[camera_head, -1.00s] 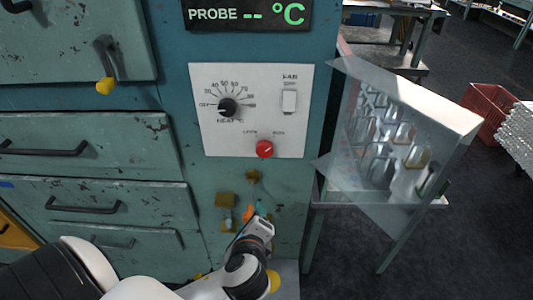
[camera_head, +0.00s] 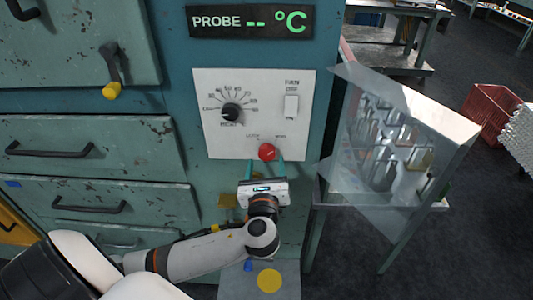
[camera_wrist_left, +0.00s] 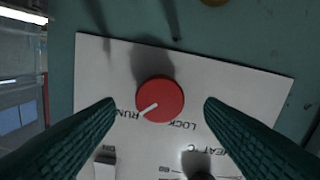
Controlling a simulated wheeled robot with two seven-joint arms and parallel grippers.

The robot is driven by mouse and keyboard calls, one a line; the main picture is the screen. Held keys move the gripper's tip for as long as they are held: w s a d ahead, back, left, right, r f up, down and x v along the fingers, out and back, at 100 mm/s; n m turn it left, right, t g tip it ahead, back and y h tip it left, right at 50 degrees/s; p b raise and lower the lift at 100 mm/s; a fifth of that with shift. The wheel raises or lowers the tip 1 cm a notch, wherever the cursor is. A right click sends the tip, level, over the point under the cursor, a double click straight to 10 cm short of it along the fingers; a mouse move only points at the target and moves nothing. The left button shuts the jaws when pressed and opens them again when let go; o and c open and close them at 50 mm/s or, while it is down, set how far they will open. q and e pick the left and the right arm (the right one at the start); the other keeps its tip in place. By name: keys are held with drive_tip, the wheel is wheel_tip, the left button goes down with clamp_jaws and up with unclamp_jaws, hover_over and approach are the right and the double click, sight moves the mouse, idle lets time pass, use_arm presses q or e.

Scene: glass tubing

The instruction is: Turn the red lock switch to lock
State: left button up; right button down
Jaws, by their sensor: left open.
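The red lock switch (camera_head: 267,152) is a round knob low on the white control panel (camera_head: 215,140), with LOCK printed to its upper left and RUN to its upper right. In the left wrist view, which shows the panel upside down, the red knob (camera_wrist_left: 160,99) has a white pointer mark directed at RUN. My left gripper (camera_head: 266,165) is open, just below the knob in the head view. In the wrist view its two dark green fingers lie on either side of the knob, with clear gaps and nothing between them. My right gripper is not in view.
A black heat knob (camera_head: 230,112) and a white rocker switch (camera_head: 291,106) share the panel. A dark probe display (camera_head: 250,21) hangs above. Green drawers (camera_head: 90,145) stand at left. A rack with a clear shield (camera_head: 400,150) stands close at right.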

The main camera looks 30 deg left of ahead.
sight(267, 155)
use_arm(q)
drive_tip(key=shift+x, duration=1.75)
drive_tip(key=c, duration=1)
